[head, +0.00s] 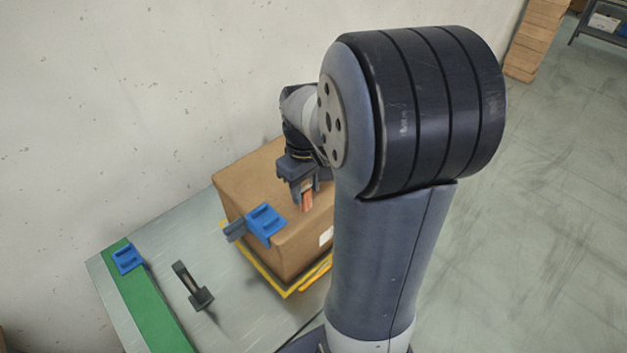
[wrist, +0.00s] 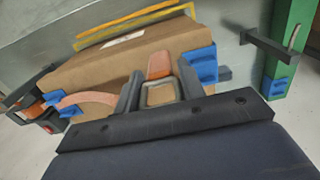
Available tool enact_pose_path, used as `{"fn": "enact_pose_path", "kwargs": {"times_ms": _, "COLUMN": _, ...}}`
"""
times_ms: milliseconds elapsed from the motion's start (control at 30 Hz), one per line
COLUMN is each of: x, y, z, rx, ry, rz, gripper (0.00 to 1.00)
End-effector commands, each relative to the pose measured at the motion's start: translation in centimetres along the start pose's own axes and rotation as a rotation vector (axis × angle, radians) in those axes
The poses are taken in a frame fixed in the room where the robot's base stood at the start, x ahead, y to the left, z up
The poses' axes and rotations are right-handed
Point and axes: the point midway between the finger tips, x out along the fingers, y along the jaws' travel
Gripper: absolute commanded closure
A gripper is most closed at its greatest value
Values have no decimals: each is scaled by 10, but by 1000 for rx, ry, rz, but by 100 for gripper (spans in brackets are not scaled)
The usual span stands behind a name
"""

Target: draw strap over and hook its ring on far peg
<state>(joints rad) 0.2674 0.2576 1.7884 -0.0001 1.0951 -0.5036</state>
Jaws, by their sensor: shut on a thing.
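My gripper (head: 304,192) is over the top of the cardboard box (head: 285,245) in the head view. In the wrist view my gripper (wrist: 158,72) is shut on a grey rectangular ring (wrist: 160,94). An orange strap end (wrist: 160,65) shows at the ring; it also shows below my gripper in the head view (head: 307,201). Another stretch of orange strap (wrist: 88,101) runs over the box's left edge in the wrist view. A dark peg bracket (head: 190,285) stands on the table, apart from the box; it also shows at upper right in the wrist view (wrist: 272,46).
A blue edge guard (head: 265,222) sits on the box's near edge. The box rests on a yellow-edged base (head: 262,280) on a grey table (head: 170,235). Another blue guard (head: 128,257) lies on a green strip (head: 150,310). My arm hides the box's right side.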

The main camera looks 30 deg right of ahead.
Motion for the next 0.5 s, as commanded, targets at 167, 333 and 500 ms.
{"fn": "enact_pose_path", "kwargs": {"times_ms": 167, "x": 0, "y": -15, "z": 0, "rx": -2, "ry": 0, "rz": 0, "gripper": 86}}
{"fn": "enact_pose_path", "kwargs": {"times_ms": 333, "x": 0, "y": -28, "z": 0, "rx": -2, "ry": 1, "rz": 0, "gripper": 86}}
{"fn": "enact_pose_path", "kwargs": {"times_ms": 500, "x": 0, "y": -42, "z": 0, "rx": -2, "ry": 0, "rz": 0, "gripper": 86}}
